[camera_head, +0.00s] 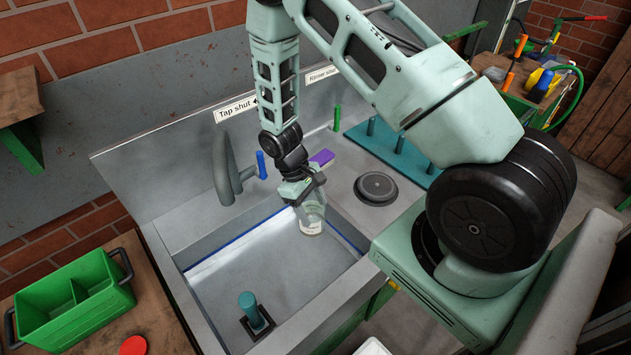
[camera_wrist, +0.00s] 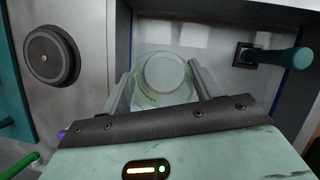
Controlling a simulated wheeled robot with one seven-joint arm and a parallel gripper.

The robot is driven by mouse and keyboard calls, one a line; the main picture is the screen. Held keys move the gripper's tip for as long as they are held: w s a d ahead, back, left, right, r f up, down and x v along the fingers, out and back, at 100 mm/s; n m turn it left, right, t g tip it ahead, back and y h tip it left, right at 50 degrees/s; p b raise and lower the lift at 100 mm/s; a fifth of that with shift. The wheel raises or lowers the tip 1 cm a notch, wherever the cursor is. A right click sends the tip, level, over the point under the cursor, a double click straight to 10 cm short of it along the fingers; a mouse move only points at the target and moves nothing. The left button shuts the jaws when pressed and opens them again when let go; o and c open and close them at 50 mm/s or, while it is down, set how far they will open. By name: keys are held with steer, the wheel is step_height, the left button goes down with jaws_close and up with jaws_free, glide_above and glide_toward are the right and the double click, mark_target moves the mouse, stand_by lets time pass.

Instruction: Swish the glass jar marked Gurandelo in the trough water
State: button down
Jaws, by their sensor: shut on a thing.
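A clear glass jar (camera_head: 312,217) is held in my gripper (camera_head: 301,190) over the trough (camera_head: 222,259), near its back right corner. The jar looks roughly upright. In the wrist view the jar (camera_wrist: 165,78) sits between the two fingers of my gripper (camera_wrist: 160,88), with greenish lettering on its side that is too small to read. The trough shows a blue line along its inner wall. I cannot tell whether the jar's base touches the water.
A teal-handled plug (camera_head: 248,306) stands in the trough's near part. The tap (camera_head: 226,172) is at the back left, beside a "Tap shut" sign (camera_head: 236,108). A round dark cap (camera_head: 376,187) and a teal peg rack (camera_head: 394,150) are to the right. A green caddy (camera_head: 72,298) stands left.

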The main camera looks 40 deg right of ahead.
steer(key=r+p, duration=0.1)
steer(key=s+r+n+p, duration=0.1)
steer(key=shift+s+d+r, duration=0.15)
steer(key=shift+r, duration=0.2)
step_height(320, 180, down, 22)
steer(key=b, duration=1.6)
steer(key=shift+f, duration=0.2)
steer(key=a, duration=0.8)
steer(key=shift+b, duration=0.35)
steer(key=d, duration=0.8)
steer(key=a, duration=0.8)
